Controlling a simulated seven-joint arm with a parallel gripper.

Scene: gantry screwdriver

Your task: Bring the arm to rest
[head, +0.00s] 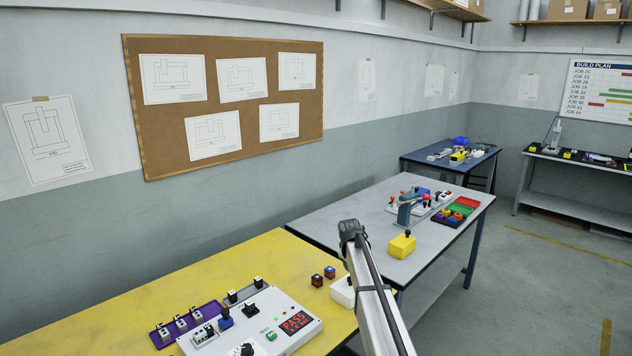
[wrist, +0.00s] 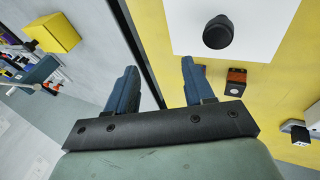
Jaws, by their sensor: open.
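My gripper (wrist: 158,68) shows in the wrist view with its two blue fingers apart and nothing between them. It hangs above the gap between the yellow-topped bench (wrist: 157,30) and the grey table (wrist: 88,60). My arm rises from the bottom of the head view, but I cannot make out the fingers there. A white box (wrist: 245,20) with a black knob (wrist: 218,32) lies ahead of the right finger, apart from it. In the head view my arm partly hides this white box (head: 342,293).
The bench holds a test panel reading PASS (head: 255,325), a purple tray (head: 160,338) and small dark-and-red blocks (head: 317,280). The grey table (head: 345,215) carries a yellow box (head: 401,246), a blue-grey fixture (head: 405,210) and coloured trays (head: 462,209). Open floor (head: 540,270) lies right.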

